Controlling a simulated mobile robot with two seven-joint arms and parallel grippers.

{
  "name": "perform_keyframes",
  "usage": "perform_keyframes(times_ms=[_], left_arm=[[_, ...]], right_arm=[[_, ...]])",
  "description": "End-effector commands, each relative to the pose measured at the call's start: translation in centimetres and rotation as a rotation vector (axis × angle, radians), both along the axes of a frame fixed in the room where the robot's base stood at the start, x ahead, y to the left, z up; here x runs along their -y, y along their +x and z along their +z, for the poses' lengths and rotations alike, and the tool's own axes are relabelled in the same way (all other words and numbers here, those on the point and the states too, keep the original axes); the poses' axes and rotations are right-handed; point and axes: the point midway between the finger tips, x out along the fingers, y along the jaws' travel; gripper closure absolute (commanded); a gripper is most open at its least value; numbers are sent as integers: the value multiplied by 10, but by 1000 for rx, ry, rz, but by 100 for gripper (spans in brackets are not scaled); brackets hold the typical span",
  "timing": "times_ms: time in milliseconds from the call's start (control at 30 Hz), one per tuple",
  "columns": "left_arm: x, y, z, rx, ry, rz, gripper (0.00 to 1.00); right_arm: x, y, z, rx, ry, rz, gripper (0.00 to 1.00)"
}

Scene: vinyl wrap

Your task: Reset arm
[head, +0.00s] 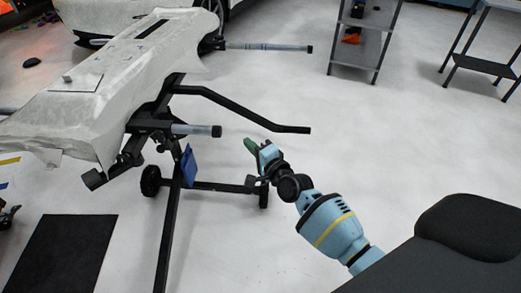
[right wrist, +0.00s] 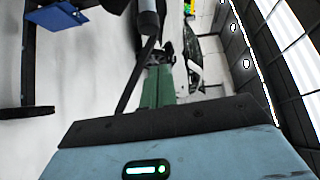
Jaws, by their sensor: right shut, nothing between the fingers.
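My right arm reaches in from the lower right in the head view. Its gripper (head: 250,146) has green fingers, shut and empty, in the air right of the stand. The shut green fingers also show in the right wrist view (right wrist: 158,88). My left gripper is not clearly in view; only a small dark part shows at the left edge of the head view.
A white-wrapped car bumper (head: 130,55) lies on a black wheeled stand (head: 215,187) with protruding bars. A blue sheet-like piece (head: 189,165) hangs on the stand. A grey shelf (head: 362,45) stands at the back right. The floor between is clear.

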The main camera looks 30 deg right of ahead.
Motion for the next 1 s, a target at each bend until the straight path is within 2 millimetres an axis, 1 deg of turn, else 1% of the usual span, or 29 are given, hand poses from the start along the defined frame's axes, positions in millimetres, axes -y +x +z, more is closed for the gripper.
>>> perform_keyframes(times_ms=[33, 100, 200, 300, 433, 700, 767, 867, 967, 1000], left_arm=[[0, 0, 3, 2, -1, 1, 64], [0, -1, 4, 1, -2, 0, 64], [0, -3, 5, -4, -2, 2, 64], [0, -6, 5, -8, -2, 1, 64], [0, -8, 5, -12, -3, 1, 64], [1, -8, 5, -11, -3, 1, 64], [1, -7, 5, -10, -3, 1, 64], [1, -5, 5, -7, -4, 1, 64], [1, -3, 6, -3, -3, 1, 64], [1, -2, 6, -1, -3, 1, 64]], right_arm=[[2, -9, 1, -1, -1, -1, 100], [4, -18, 1, -1, -1, -1, 100], [5, -28, 1, -1, -1, -1, 100], [6, -33, 2, -1, -1, -1, 100], [7, -37, 2, 0, -2, -1, 100], [7, -37, 2, -1, -2, -1, 100], [6, -39, -1, -5, -9, 1, 100], [2, -54, -17, -31, -58, 14, 100], [-6, -88, -48, -82, -168, 44, 100], [-10, -107, -63, -108, -226, 63, 100]])
